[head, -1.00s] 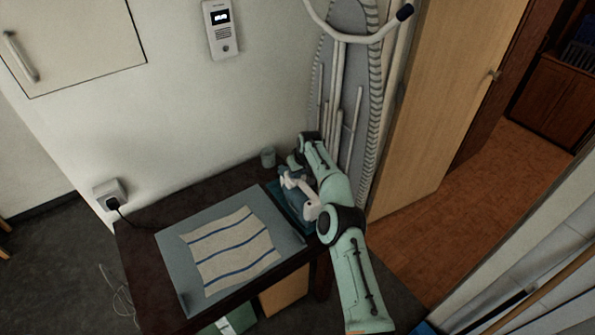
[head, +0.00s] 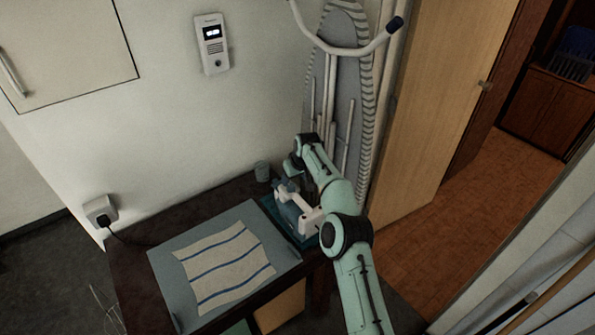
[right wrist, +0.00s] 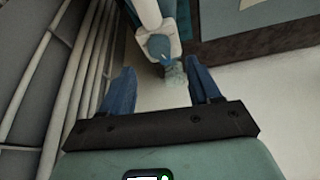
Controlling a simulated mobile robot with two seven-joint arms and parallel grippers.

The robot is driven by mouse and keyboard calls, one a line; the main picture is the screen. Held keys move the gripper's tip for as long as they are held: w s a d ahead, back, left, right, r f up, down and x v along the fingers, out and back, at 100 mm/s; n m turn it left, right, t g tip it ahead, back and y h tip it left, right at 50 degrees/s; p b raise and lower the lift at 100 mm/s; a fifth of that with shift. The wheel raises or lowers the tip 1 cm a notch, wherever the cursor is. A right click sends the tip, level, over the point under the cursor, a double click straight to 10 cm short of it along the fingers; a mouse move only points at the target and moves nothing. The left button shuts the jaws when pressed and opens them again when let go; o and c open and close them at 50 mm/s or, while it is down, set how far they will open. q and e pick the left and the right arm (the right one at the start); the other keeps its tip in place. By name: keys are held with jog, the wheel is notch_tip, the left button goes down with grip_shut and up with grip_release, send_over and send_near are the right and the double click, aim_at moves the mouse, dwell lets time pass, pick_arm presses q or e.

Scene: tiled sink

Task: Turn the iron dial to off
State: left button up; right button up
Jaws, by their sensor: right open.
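The iron (head: 289,205), white and blue, stands on a dark teal pad at the right end of the table. It also shows in the right wrist view as a white body (right wrist: 148,12) with a blue, dial-like round part (right wrist: 158,46); its setting cannot be read. My right gripper (right wrist: 162,72) is open and empty, its two blue fingers spread apart, with the iron beyond the gap between them. In the head view, my right arm reaches past the iron's right side, and its fingers are mostly hidden. My left gripper is not in view.
A grey mat (head: 168,274) with a striped cloth (head: 222,262) covers the table's left part. A small cup (head: 262,171) stands at the back. The ironing board (head: 345,75) leans on the wall close behind my right arm. A wooden door (head: 440,110) stands to the right.

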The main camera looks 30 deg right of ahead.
aim_at(291, 186)
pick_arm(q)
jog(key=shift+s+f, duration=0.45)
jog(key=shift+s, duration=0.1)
pick_arm(e)
jog(key=v, duration=0.7)
jog(key=shift+r, duration=0.35)
jog(key=shift+s+a, duration=0.1)
jog(key=shift+m+h, duration=0.4)
jog(key=shift+m, duration=0.5)
jog(key=x, duration=0.4)
jog(key=p+x, duration=0.1)
jog(key=x, duration=0.3)
jog(key=a+x, duration=0.1)
jog(key=x, duration=0.4)
jog(key=shift+p, duration=0.35)
jog(key=shift+d+f, duration=0.1)
jog(key=shift+f, duration=0.2)
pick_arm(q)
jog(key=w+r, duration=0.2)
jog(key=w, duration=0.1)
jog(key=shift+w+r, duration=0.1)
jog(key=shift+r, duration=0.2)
